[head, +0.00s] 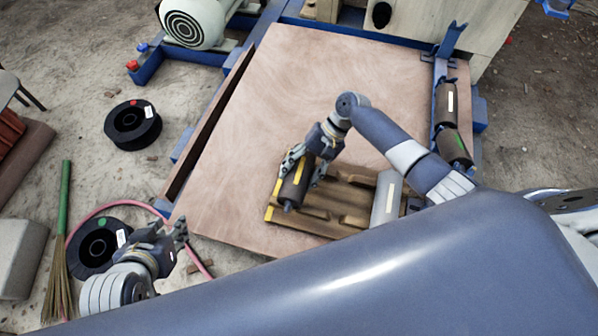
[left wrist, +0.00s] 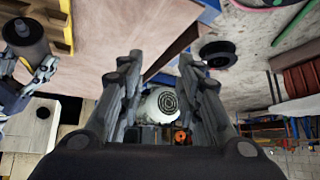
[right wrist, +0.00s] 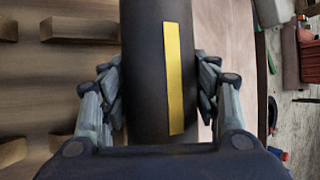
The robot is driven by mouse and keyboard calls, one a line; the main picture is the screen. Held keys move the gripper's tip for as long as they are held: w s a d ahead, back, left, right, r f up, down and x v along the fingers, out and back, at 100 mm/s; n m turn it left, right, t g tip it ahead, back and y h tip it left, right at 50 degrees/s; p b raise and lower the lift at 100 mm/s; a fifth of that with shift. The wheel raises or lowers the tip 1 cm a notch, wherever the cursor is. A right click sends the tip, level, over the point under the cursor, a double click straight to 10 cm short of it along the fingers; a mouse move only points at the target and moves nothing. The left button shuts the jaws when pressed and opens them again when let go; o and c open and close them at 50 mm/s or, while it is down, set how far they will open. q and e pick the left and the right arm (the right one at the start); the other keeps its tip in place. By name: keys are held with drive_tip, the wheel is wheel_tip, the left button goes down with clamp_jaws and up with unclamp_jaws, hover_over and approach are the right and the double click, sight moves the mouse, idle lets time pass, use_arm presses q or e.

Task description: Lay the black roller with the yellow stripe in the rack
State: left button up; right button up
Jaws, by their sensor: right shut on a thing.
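The black roller with the yellow stripe (head: 294,190) is between the fingers of my right gripper (head: 304,170), which is shut on it. In the head view it is over the left part of a wooden pallet (head: 318,228) with raised blocks; whether it touches the pallet is unclear. The right wrist view shows the roller (right wrist: 148,75) with fingers on both sides. A blue rack (head: 436,98) along the board's right side holds a roller with a pale stripe (head: 446,103) and one with a green stripe (head: 455,148). My left gripper (head: 180,234) is open and empty, off the board's lower left.
A grey roller (head: 386,198) lies on the pallet's right part, beside my right arm. The wooden board (head: 275,90) is clear behind the pallet. Black spools (head: 133,124) and a green broom (head: 63,210) are on the ground left. A white motor (head: 193,22) stands at the back.

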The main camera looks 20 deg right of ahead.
drive_tip(key=shift+w+r, duration=0.1)
drive_tip(key=shift+r, duration=0.05)
idle(0.3)
use_arm(q)
drive_tip(key=shift+s+a+f+g+p, duration=0.15)
drive_tip(key=shift+s+f+g, duration=0.1)
drive_tip(key=shift+s, duration=0.15)
drive_tip(key=shift+s+a+f+g+p, duration=0.15)
drive_tip(key=shift+s+g, duration=0.15)
drive_tip(key=shift+s, duration=0.15)
drive_tip(key=shift+s+a+f+g, duration=0.15)
drive_tip(key=shift+s+f+g, duration=0.1)
drive_tip(key=shift+s, duration=0.15)
drive_tip(key=shift+s, duration=0.1)
drive_tip(key=shift+s+a+f+g, duration=0.2)
drive_tip(key=shift+s+f+g, duration=0.1)
drive_tip(key=shift+s, duration=0.3)
drive_tip(key=shift+w+r, duration=0.1)
drive_tip(key=shift+w, duration=0.05)
use_arm(e)
drive_tip(key=shift+f, duration=0.3)
use_arm(q)
drive_tip(key=shift+w+d+r+t, duration=0.15)
drive_tip(key=shift+w+d+t, duration=0.1)
drive_tip(key=shift+w, duration=0.15)
drive_tip(key=shift+w+d+r+t, duration=0.15)
drive_tip(key=shift+w+t, duration=0.1)
drive_tip(key=shift+w, duration=0.15)
use_arm(e)
drive_tip(key=shift+f, duration=0.1)
